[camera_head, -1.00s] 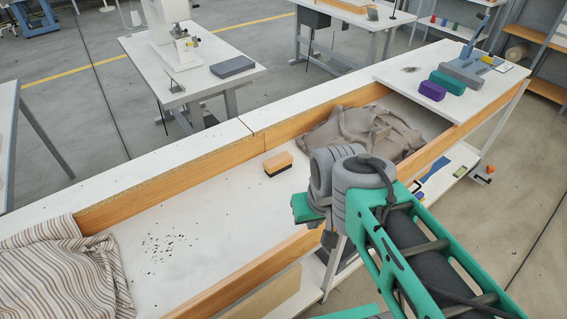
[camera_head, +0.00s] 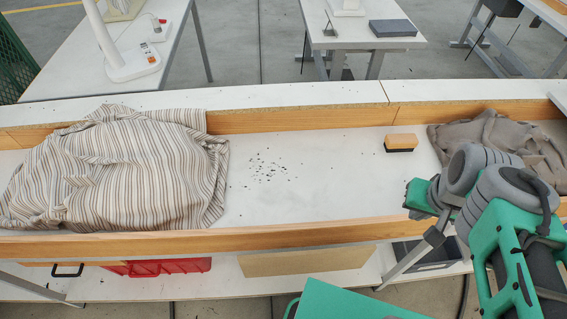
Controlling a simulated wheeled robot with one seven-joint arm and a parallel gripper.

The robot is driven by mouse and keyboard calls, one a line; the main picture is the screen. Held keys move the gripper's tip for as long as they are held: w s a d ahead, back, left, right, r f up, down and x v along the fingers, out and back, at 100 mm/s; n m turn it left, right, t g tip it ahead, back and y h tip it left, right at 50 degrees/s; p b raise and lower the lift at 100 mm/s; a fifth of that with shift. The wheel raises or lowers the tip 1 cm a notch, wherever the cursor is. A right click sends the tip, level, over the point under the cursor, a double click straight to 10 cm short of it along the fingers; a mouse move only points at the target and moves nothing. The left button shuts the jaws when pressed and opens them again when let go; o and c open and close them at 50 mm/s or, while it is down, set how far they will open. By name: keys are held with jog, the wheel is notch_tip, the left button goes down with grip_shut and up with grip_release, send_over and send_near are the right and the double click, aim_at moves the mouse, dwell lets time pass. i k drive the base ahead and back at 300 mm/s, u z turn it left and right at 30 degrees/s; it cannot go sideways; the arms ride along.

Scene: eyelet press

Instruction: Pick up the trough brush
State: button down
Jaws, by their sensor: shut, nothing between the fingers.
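The trough brush (camera_head: 401,142) is a small block with a tan wooden top and dark bristles below. It lies on the white trough floor near the back wall, right of centre, bristles down. My gripper (camera_head: 411,198) is at the right, over the front wooden edge of the trough, nearer to me than the brush and apart from it. Its green and black end points left. It is shut and empty.
The white trough (camera_head: 320,185) has wooden walls front and back. A striped cloth (camera_head: 120,170) fills its left part and a brown-grey cloth (camera_head: 497,140) lies right of the brush. Dark crumbs (camera_head: 268,168) are scattered mid-floor. A red bin (camera_head: 160,267) sits on the shelf below.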

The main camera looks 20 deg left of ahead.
aim_at(393, 143)
jog(key=k, duration=0.5)
jog(key=z, duration=1.9)
jog(key=i, duration=1.3)
jog(key=u, duration=2.8)
jog(key=i, duration=0.5)
jog(key=z, duration=0.1)
